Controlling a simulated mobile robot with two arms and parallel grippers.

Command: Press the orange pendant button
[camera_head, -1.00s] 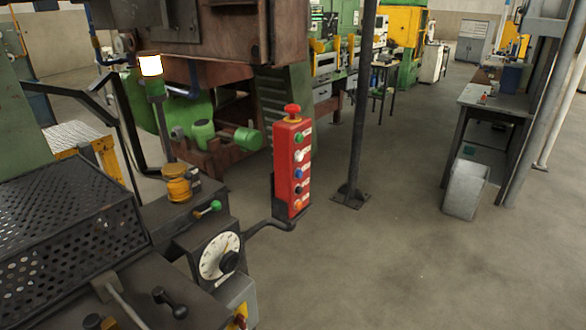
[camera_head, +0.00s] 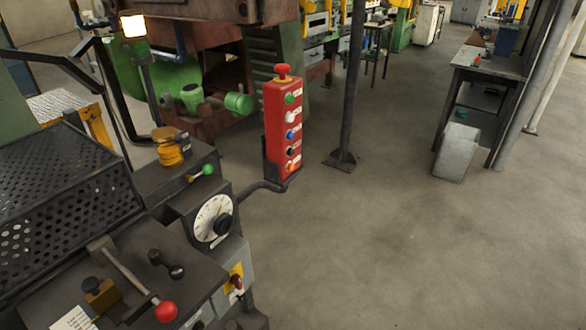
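The red pendant box (camera_head: 285,130) stands upright on a bent arm beside the machine, near the middle of the camera_head view. A red mushroom knob (camera_head: 283,71) tops it. Its face carries a column of buttons: green, white, blue, black and, lowest, the orange pendant button (camera_head: 291,167). The orange button faces right and towards me, with nothing in front of it. Neither of my grippers shows in the view.
The dark machine console at lower left carries a white dial (camera_head: 213,218), a red-knobbed lever (camera_head: 165,311) and a perforated cover (camera_head: 65,205). A dark post (camera_head: 352,90) stands behind the pendant, and a workbench (camera_head: 487,62) at right. Floor at lower right is clear.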

